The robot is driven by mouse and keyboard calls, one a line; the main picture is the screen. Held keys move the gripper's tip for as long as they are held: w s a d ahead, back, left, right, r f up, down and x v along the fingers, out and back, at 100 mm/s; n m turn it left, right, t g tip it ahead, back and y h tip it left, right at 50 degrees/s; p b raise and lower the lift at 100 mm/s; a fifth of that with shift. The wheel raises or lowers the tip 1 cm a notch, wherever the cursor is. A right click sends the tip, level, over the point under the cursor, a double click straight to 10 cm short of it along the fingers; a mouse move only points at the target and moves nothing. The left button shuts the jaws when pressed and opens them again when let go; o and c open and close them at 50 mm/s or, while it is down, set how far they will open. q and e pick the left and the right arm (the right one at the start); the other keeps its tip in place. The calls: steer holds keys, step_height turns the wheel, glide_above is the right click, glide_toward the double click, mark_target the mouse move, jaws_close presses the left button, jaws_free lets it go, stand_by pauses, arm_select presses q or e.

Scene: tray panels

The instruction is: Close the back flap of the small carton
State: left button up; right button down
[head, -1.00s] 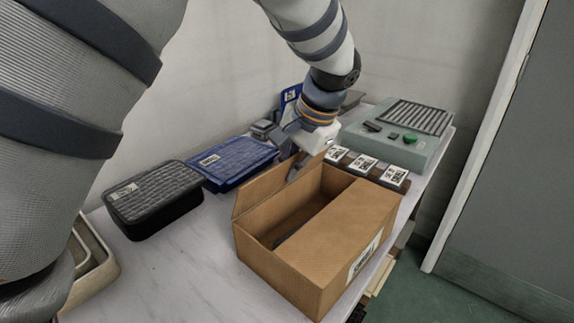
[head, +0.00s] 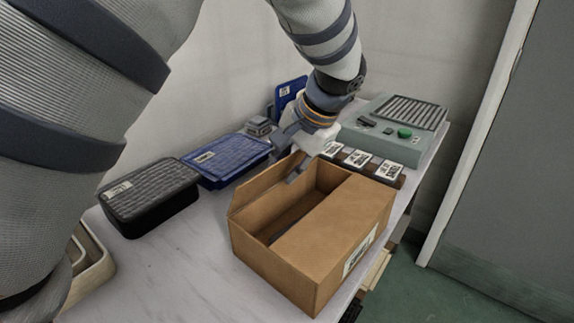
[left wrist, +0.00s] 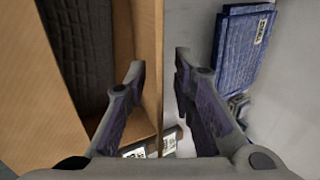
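The small brown carton (head: 340,228) stands on the table in the head view. One top flap lies closed over its near right half; the other half is open, with a dark item (left wrist: 78,45) inside. The back flap (head: 262,188) stands up along the far left side. My left gripper (head: 296,158) is at the far end of this flap. In the left wrist view the gripper (left wrist: 160,66) has its fingers apart, one on each side of the upright cardboard panel (left wrist: 148,42). I cannot tell whether either finger touches it. My right gripper is not in view.
A black case (head: 150,198) and a blue case (head: 228,160) lie left of the carton. Small labelled blocks (head: 358,158) and a green-grey device (head: 398,130) stand behind it to the right.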

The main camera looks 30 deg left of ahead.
arm_select(q)
steer(key=v, duration=1.2)
